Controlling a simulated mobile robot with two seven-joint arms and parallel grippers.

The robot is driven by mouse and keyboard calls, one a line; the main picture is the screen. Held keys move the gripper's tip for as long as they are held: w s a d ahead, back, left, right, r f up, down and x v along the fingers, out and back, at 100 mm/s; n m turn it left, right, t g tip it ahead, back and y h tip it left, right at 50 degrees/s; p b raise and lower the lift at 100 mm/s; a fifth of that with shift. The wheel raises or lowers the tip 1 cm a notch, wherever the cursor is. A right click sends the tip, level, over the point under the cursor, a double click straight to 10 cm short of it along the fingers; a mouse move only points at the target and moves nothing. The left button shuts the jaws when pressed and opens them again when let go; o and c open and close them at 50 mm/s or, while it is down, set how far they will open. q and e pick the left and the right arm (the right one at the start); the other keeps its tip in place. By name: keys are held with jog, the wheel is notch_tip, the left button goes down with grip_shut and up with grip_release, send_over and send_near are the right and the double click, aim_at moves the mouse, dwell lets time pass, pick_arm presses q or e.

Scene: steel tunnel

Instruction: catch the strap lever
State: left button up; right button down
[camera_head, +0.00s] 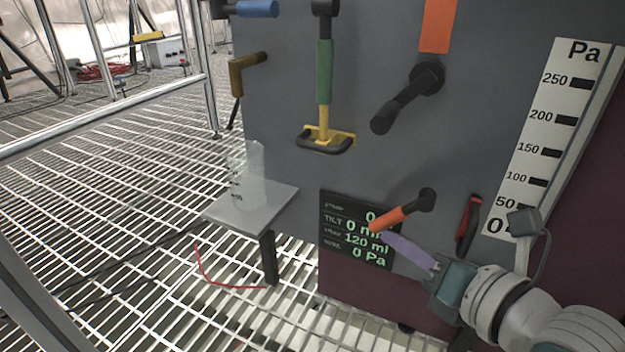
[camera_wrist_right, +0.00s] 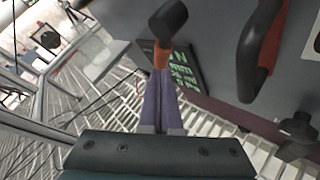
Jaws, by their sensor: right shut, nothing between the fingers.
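Several handles are on the grey panel, and I cannot tell for sure which is the strap lever. A short lever with an orange grip (camera_head: 388,220) and black pivot is nearest my right gripper (camera_head: 386,236). A green bar (camera_head: 324,72) with a yellow and black T-shaped handle (camera_head: 325,138) hangs further up and left. My right gripper is shut, its purple fingers together and empty, tips just below the orange grip. In the right wrist view the fingers (camera_wrist_right: 160,78) point at the orange grip (camera_wrist_right: 161,57) and partly cover it; contact is unclear. My left gripper is not in view.
A red and black handle (camera_head: 468,224) is right of the fingers. A black lever (camera_head: 408,97) is above. A readout (camera_head: 345,235) sits behind the fingertips. A shelf (camera_head: 225,212) with a clear beaker (camera_head: 247,175) juts out left. Grating floor is open at left.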

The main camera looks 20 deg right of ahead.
jog(key=shift+d, duration=0.1)
jog(key=shift+w+t+b, duration=0.15)
jog(key=shift+t+b, duration=0.15)
jog(key=shift+m, duration=0.3)
